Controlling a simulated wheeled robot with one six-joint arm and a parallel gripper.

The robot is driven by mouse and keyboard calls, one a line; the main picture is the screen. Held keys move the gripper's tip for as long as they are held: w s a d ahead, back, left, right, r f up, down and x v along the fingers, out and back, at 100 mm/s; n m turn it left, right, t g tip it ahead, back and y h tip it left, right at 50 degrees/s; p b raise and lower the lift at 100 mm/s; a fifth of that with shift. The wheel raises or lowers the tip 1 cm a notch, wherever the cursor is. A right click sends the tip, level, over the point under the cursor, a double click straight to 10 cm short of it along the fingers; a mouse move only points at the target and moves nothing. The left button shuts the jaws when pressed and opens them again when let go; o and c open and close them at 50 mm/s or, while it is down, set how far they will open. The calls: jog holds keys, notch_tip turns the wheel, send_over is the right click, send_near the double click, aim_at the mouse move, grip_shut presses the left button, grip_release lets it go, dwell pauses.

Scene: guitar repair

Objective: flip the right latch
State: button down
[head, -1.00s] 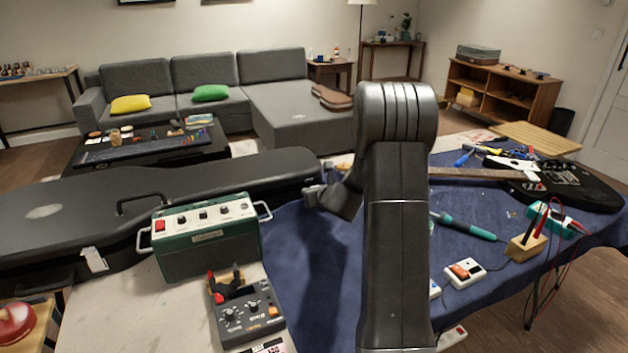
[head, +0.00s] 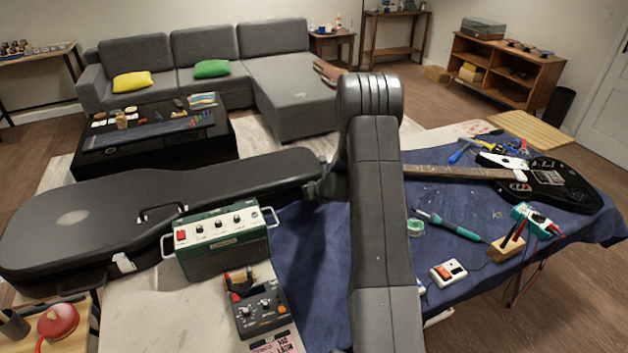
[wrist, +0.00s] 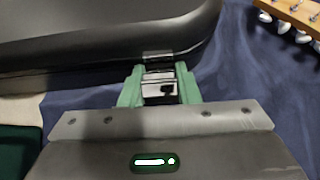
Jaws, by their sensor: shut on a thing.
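The black guitar case (head: 90,220) lies closed across the left of the table. Its right end also fills the top left of the wrist view (wrist: 90,45). In the wrist view, a metal latch (wrist: 159,88) sits on the case's front edge near the rounded right end. My gripper (wrist: 160,98) has its two green fingers on either side of this latch and is shut on it. In the head view, my arm hides most of the gripper and the latch, at the narrow end of the case.
A green amplifier (head: 222,245) and a dark pedal (head: 262,310) stand in front of the case. A black electric guitar (head: 545,185) lies on the blue cloth (head: 310,265) to the right, its headstock (wrist: 295,15) near my gripper. A soldering iron (head: 450,226) lies right of my arm.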

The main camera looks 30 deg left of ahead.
jog(key=shift+a+p, duration=0.1)
jog(key=shift+p, duration=0.6)
jog(key=c, duration=1.1)
grip_release()
jog(key=shift+r, duration=0.1)
jog(key=b+v, duration=0.1)
jog(key=v, duration=1.2)
jog(key=shift+d+r+b, duration=0.2)
jog(key=shift+r+b, duration=0.1)
jog(key=shift+b, duration=0.1)
